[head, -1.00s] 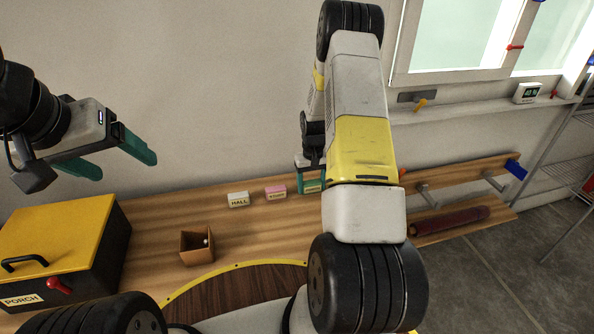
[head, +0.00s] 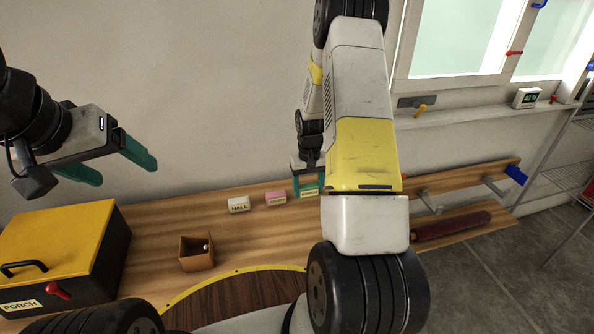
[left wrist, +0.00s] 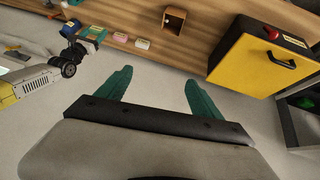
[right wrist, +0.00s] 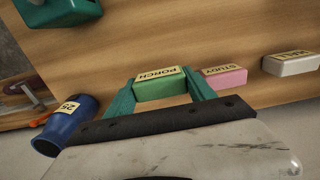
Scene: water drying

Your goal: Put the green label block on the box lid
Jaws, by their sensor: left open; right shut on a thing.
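The green label block (right wrist: 160,87), marked PORCH, is between my right gripper's fingers in the right wrist view. My right gripper (right wrist: 160,90) is shut on it, low at the bench. In the head view the block (head: 309,193) shows just left of my right arm. The box lid (head: 60,238) is yellow with a black handle, on a dark box marked PORCH at the far left. It also shows in the left wrist view (left wrist: 262,68). My left gripper (head: 110,165) is open and empty, in the air above and behind the box.
A pink STUDY block (right wrist: 224,77) and a white HALL block (right wrist: 291,63) stand in a row beside the green one. A small open brown box (head: 197,254) lies between them and the lidded box. A blue cylinder (right wrist: 66,125) is near my right gripper.

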